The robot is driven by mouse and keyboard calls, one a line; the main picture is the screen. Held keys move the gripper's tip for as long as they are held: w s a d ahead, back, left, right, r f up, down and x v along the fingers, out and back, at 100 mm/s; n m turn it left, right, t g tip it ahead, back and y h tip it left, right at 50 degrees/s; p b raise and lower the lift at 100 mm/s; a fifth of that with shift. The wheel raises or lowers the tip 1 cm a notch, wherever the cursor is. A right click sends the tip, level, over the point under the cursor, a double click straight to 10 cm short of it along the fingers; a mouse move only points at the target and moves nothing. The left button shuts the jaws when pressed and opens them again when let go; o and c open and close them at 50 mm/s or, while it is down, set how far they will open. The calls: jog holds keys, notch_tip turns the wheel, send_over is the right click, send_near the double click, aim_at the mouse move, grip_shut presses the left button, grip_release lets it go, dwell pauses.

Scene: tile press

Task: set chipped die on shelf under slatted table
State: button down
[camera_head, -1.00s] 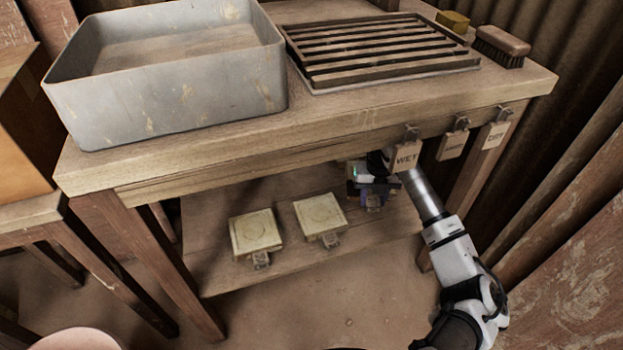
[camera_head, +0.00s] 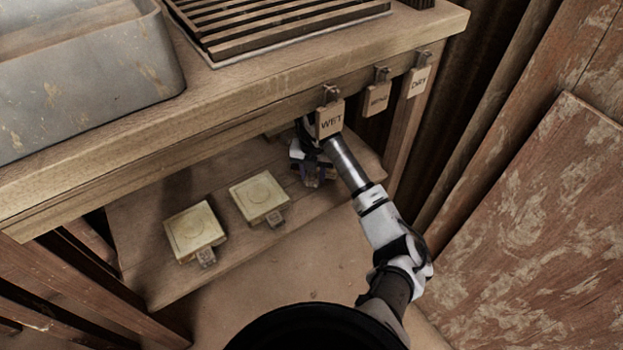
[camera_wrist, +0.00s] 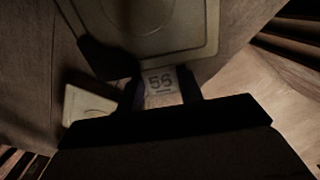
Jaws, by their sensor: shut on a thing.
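My gripper (camera_head: 312,172) reaches under the slatted table (camera_head: 225,110), over the right part of the shelf (camera_head: 138,222), behind the WET tag. In the wrist view my gripper (camera_wrist: 150,78) is shut on the small tab, marked 56, of a pale square die (camera_wrist: 150,22). The die's far part runs out of the frame, and I cannot see a chip. I cannot tell whether it touches the shelf. In the head view the gripper and table edge mostly hide it. Two other pale dies, one left (camera_head: 194,231) and one nearer the gripper (camera_head: 259,196), lie on the shelf.
Hanging tags WET (camera_head: 330,122), a middle one (camera_head: 377,99) and DRY (camera_head: 418,82) line the table's front edge. A grey metal basin (camera_head: 90,85) and a slatted rack (camera_head: 270,22) stand on top. A stained panel (camera_head: 540,210) stands at right.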

jog(key=shift+f, duration=1)
jog(key=shift+f, duration=0.15)
jog(key=c, duration=0.9)
grip_release()
notch_tip(320, 180, up, 12)
jog(key=p, duration=0.3)
